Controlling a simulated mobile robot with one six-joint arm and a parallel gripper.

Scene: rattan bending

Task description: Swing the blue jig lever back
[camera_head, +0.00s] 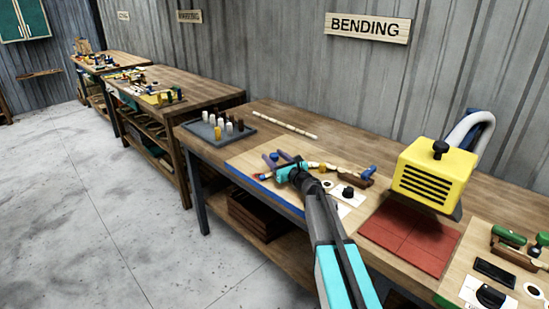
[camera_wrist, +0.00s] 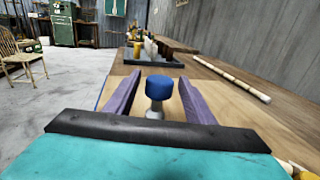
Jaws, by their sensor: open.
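My gripper (camera_head: 277,157) has two purple fingers and is open above the bending board (camera_head: 245,164). In the wrist view a blue knob (camera_wrist: 159,87) on a grey post stands upright between the spread fingers (camera_wrist: 160,77), with a gap visible on each side. Right of my gripper, a curved pale rattan piece (camera_head: 325,167) runs toward a brown block with a blue part (camera_head: 369,172). I cannot tell how the knob joins the rest of the jig.
A straight rattan pole (camera_head: 284,125) lies at the back of the bench. A grey tray with several pegs (camera_head: 217,132) is at the left. A yellow heater (camera_head: 435,174) stands over red tiles (camera_head: 408,230) at the right. A white card with a black knob (camera_head: 347,193) is near my wrist.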

